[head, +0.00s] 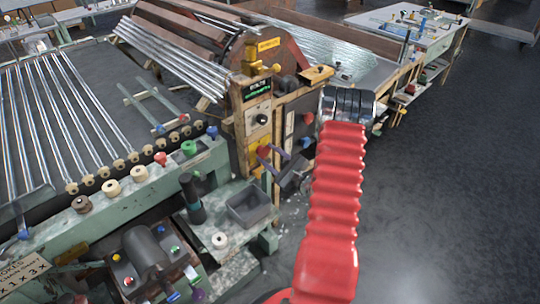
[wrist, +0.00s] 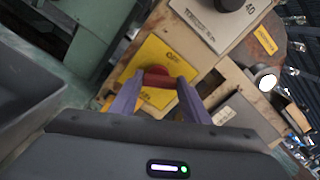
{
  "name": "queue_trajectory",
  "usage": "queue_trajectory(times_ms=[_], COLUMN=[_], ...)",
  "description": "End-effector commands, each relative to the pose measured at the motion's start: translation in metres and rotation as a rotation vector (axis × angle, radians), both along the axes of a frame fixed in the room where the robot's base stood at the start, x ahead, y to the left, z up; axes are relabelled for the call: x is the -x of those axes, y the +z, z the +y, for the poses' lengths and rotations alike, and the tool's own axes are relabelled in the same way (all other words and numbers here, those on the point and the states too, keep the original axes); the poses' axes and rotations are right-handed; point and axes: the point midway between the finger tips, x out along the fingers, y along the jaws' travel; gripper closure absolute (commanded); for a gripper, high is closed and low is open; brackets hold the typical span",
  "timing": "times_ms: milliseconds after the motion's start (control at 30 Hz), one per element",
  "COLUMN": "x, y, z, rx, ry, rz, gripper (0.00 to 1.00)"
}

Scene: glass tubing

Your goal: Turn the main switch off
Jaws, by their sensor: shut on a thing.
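The main switch appears as a red knob (wrist: 157,74) on a yellow plate (wrist: 160,58), fixed to a wooden panel (wrist: 262,108). In the head view, the red knob (head: 263,151) shows on the front of the wooden cabinet, partly hidden by my fingers. My gripper (wrist: 160,82) has its two purple fingers on either side of the knob, shut on it. The gripper also shows in the head view (head: 271,154). The lower part of the knob is partly hidden between the fingers.
A white plate with a black knob (head: 262,119) sits above the switch. A grey bin (head: 251,206) stands on the bench below. Glass tubes (head: 78,115) lie on the machine at left. Open floor (head: 440,190) lies to the right.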

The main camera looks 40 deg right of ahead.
Motion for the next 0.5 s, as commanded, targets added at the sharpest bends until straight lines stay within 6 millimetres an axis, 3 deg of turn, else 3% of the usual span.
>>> queue_trajectory(times_ms=[500], x=[0.0003], y=[-0.0008], z=[0.0032], rx=[0.487], ry=[0.001], rz=[-0.013], gripper=[0.80])
